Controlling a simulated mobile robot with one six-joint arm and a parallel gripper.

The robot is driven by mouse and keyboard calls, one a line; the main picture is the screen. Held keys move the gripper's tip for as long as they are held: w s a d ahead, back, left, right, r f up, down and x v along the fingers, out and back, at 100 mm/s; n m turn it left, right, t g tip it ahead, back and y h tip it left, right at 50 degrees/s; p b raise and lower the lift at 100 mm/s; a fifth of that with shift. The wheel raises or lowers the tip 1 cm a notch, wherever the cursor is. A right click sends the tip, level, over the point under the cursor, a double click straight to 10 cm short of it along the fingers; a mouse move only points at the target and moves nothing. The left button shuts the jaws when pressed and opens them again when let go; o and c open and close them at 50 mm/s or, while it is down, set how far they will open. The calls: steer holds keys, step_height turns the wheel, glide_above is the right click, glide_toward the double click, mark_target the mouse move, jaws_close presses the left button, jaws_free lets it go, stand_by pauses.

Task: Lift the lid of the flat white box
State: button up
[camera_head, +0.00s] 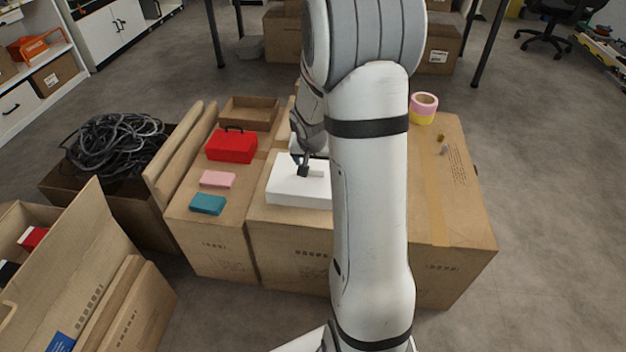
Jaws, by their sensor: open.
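The flat white box (288,190) lies on top of a large carton in the middle, its right part hidden behind my arm. Its lid appears down; I see no raised edge. My gripper (304,172) is over the top of the box, pointing down, open and holding nothing that I can see. Whether the fingertips touch the lid cannot be told from this view.
A red toolbox (232,145), a pink block (217,179) and a teal block (207,204) sit on the left carton. An open shallow box (249,112) stands behind. Tape rolls (423,108) stand at the right. Carton flaps (178,150) rise at the left.

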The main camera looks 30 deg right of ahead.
mark_target(315, 168)
steer(key=b+x, duration=0.2)
steer(key=x, duration=0.3)
steer(key=shift+w, duration=0.15)
steer(key=shift+r, duration=0.1)
steer(key=c, duration=1.1)
step_height(315, 168, up, 10)
steer(key=p, duration=0.4)
steer(key=shift+p, duration=0.3)
